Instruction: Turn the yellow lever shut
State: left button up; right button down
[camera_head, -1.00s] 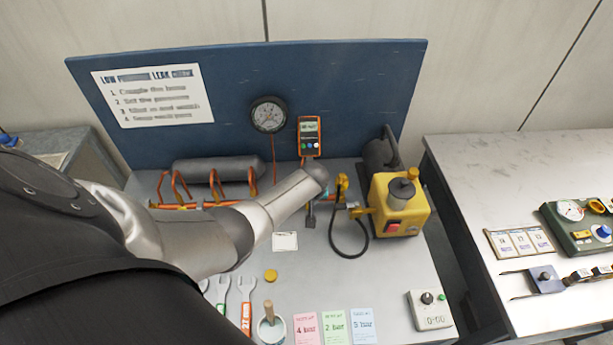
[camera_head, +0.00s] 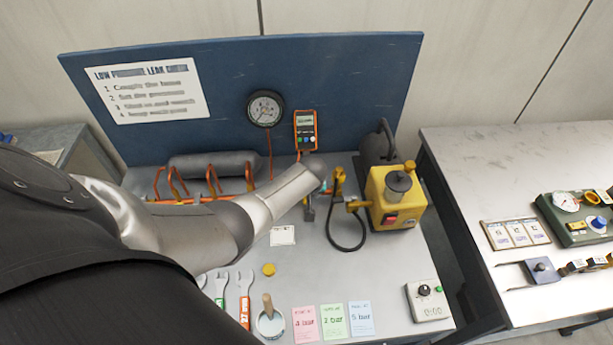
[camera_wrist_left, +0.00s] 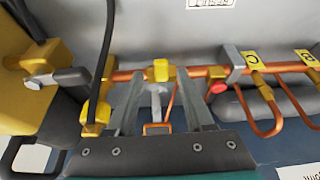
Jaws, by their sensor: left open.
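In the left wrist view a yellow valve piece (camera_wrist_left: 160,71) sits on the copper pipe, with a pale metal stem below it. My left gripper (camera_wrist_left: 165,112) is open, its two fingers on either side of that stem. I cannot tell whether the fingers touch it, and cannot clearly make out the yellow lever's angle. In the head view my left arm reaches in from the left, and my left gripper (camera_head: 311,203) points down at the pipe, mostly hidden by the wrist. Yellow fittings (camera_head: 339,182) show just right of it. My right gripper is out of view.
A yellow pump (camera_head: 399,204) stands to the right, with a black hose (camera_head: 347,244) looping from the fittings. A gauge (camera_head: 265,109) and an orange meter (camera_head: 306,130) are on the blue panel (camera_head: 350,90). Wrenches (camera_head: 244,285), a cup (camera_head: 270,326) and coloured cards (camera_head: 333,321) lie in front.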

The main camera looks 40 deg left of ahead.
pick_arm(q)
jog(key=shift+s+d+r+p, duration=0.15)
jog(key=shift+r+p, duration=0.25)
jog(key=shift+r, duration=0.2)
jog(key=p+v, duration=0.3)
jog(key=v, duration=1.1)
jog(key=shift+p, duration=0.4)
jog(key=shift+s, duration=0.15)
